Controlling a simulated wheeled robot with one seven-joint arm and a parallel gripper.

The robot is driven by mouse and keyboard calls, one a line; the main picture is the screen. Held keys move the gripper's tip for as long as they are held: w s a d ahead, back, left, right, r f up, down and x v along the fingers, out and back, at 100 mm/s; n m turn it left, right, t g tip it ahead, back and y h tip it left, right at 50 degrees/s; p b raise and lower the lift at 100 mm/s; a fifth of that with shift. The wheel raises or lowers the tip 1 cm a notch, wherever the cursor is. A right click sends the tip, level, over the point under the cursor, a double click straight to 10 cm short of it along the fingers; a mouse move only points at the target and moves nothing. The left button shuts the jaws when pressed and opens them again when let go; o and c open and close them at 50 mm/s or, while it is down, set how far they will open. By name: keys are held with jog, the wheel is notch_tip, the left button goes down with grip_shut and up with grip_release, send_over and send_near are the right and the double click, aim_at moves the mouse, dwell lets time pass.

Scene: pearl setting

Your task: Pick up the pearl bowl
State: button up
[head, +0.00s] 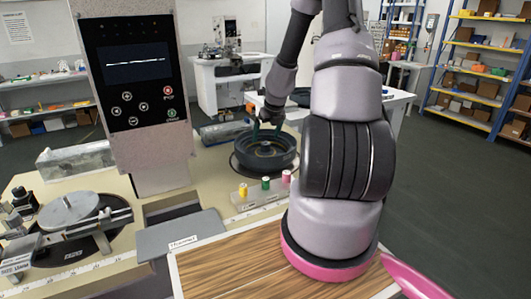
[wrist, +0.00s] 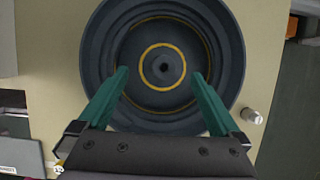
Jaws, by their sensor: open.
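A dark round bowl (head: 284,155) with thin yellow rings sits on a beige machine table; it is the only bowl I make out. It also shows in the wrist view (wrist: 218,52), seen from above, with a small hub at its centre. My gripper (wrist: 160,73) has two green fingers, spread wide and empty. They lie over the near half of the bowl in the wrist view, one to each side of the centre. In the head view my gripper (head: 267,124) hangs over the bowl. I cannot tell whether the fingertips touch it.
Yellow, green and pink spools (head: 265,183) stand on a small block in front of the bowl. A grey control panel (head: 133,90) rises at the left. A round metal plate (head: 68,210) sits at the far left. A wooden board (head: 225,270) lies in front.

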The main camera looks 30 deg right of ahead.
jog(key=shift+w+f, duration=0.2)
jog(key=shift+f, duration=0.05)
jog(key=shift+f, duration=0.1)
